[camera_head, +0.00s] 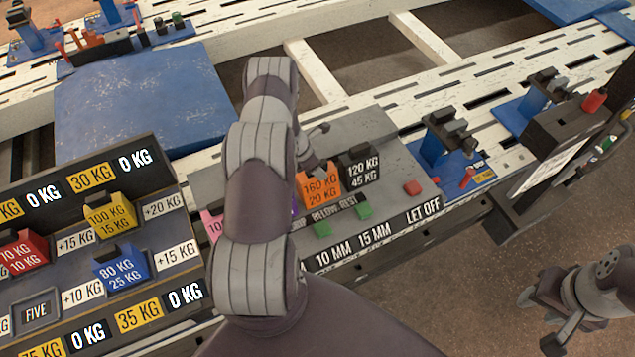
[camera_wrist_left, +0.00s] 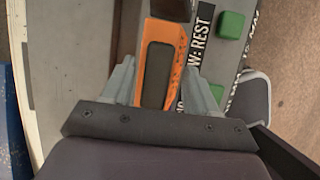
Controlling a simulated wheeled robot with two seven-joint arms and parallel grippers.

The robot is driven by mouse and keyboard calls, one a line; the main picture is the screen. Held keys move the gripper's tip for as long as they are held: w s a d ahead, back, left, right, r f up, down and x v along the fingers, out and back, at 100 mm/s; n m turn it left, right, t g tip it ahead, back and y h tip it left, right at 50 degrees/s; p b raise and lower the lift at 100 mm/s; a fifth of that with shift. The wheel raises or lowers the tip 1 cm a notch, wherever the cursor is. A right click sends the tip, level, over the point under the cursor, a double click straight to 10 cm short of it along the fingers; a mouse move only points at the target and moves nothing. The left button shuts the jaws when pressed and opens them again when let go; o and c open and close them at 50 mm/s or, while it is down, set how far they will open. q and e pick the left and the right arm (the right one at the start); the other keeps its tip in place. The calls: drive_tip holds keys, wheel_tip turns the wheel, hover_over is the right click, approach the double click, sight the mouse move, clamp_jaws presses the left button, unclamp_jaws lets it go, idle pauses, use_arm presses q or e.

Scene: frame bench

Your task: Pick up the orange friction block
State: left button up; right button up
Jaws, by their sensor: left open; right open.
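The orange friction block (camera_head: 318,187) stands on the grey panel in the head view, marked 160 KG and 20 KG. It also shows in the left wrist view (camera_wrist_left: 160,62), seen from above, with a dark recess in its top. My left gripper (camera_wrist_left: 163,90) is open, with one finger on each side of the orange block; I cannot tell whether they touch it. In the head view my left arm hides most of that gripper. My right gripper (camera_head: 568,325) is open and empty at the lower right, over the floor.
A black block (camera_head: 361,167) marked 120 KG stands right beside the orange one, and a pink block (camera_head: 213,225) is partly hidden by my left arm. Green buttons (camera_head: 363,210) and a red button (camera_head: 412,187) are close by. A rack (camera_head: 75,270) holds yellow, red and blue blocks.

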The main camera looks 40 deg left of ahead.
use_arm(q)
drive_tip(key=shift+w+a+f, duration=0.1)
drive_tip(key=shift+w+f, duration=0.1)
drive_tip(key=shift+f, duration=0.15)
drive_tip(key=shift+w+f, duration=0.1)
drive_tip(key=shift+c, duration=0.9)
clamp_jaws()
drive_tip(key=shift+r, duration=0.2)
wheel_tip(320, 180, up, 10)
